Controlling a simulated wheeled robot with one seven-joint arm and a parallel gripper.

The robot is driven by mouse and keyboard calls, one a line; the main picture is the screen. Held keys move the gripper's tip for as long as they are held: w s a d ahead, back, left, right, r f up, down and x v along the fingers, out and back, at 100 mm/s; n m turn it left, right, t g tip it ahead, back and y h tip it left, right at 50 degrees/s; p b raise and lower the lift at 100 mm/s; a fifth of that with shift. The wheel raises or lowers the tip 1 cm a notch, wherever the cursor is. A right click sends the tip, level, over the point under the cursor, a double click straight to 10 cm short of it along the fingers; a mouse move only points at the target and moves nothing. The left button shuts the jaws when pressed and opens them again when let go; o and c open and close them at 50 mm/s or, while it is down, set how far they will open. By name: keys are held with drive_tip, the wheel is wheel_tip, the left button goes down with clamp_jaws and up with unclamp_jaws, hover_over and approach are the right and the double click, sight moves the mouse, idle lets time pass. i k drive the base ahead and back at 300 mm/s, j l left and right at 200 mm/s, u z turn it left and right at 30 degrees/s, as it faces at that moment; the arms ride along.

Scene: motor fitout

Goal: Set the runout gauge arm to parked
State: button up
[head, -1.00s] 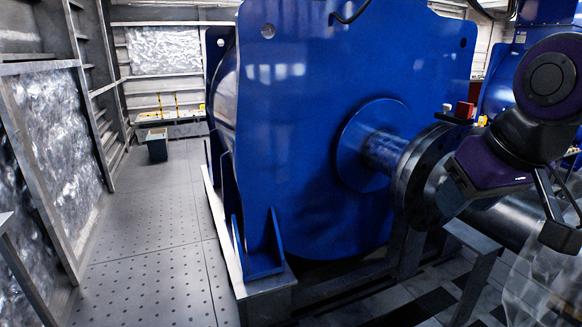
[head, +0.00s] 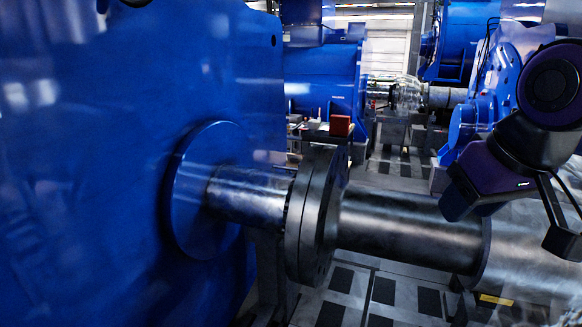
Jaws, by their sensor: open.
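My gripper (head: 566,225) is at the right edge in the head view, in front of the shaft's right part, with its black fingers open and no object seen between them. The motor shaft (head: 405,225) runs from the large blue motor (head: 90,150) on the left, through a dark coupling flange (head: 318,215), to the right. I cannot make out the runout gauge or its arm. A small red block (head: 341,125) shows behind the flange, and I cannot tell whether it belongs to the gauge.
Another blue machine (head: 325,80) stands behind, and more blue machinery (head: 485,115) stands at the back right. The floor (head: 385,295) below the shaft has dark tiles. A yellow label (head: 496,300) shows at lower right.

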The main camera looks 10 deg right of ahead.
sight(274, 166)
drive_tip(key=i+j, duration=0.1)
drive_tip(key=i, duration=0.35)
drive_tip(key=i+z, duration=0.1)
drive_tip(key=i, duration=0.4)
drive_tip(key=j, duration=0.05)
